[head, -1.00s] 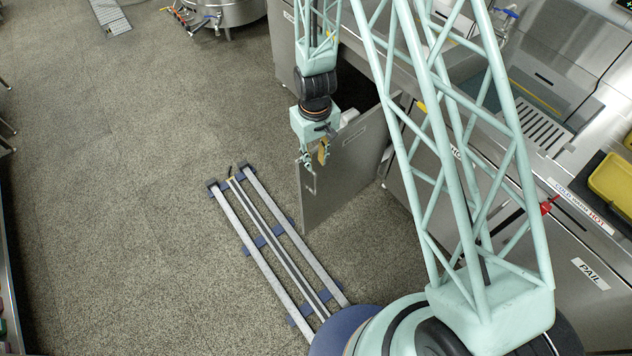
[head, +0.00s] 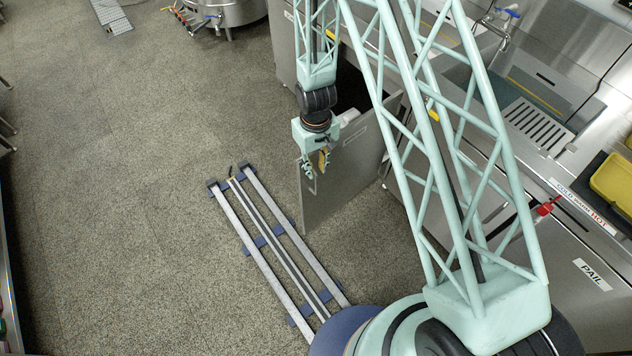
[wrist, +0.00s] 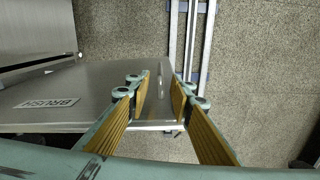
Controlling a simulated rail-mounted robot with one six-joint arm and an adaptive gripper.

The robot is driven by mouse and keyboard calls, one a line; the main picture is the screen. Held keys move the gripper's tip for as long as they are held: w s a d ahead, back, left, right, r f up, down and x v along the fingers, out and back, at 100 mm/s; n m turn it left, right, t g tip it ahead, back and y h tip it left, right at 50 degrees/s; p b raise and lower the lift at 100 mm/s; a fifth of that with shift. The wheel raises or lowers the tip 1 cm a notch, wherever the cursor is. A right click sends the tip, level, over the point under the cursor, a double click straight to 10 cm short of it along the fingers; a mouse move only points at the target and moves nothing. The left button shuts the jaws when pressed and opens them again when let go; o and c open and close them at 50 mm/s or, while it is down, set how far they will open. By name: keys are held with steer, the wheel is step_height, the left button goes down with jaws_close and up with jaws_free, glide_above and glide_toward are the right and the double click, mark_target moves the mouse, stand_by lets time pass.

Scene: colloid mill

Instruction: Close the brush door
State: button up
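The brush door (head: 350,172) is a grey metal panel that stands swung out from the cabinet at an angle. In the wrist view its face (wrist: 95,92) carries an upside-down BRUSH label (wrist: 50,102), with a slim handle (wrist: 160,82) near the free edge. My gripper (head: 316,168) is at the upper part of that free edge. In the wrist view my gripper (wrist: 163,92) has its two ochre-padded fingers apart, one over the door face and one just past the free edge. The handle lies in the gap between them. I cannot tell whether either finger touches the door.
A floor rail track (head: 272,240) runs near the door's lower free corner. The steel cabinet and counter (head: 585,255) stand at the right, with a yellow tub (head: 612,185) on top. A steel vessel (head: 225,12) stands at the back. The floor at left is clear.

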steer(key=b, duration=0.7)
glide_above(316, 193)
steer(key=shift+w+f, duration=0.2)
steer(key=shift+f, duration=2)
steer(key=shift+w+f, duration=0.15)
steer(key=shift+f, duration=2.05)
steer(key=shift+c, duration=0.9)
jaws_close()
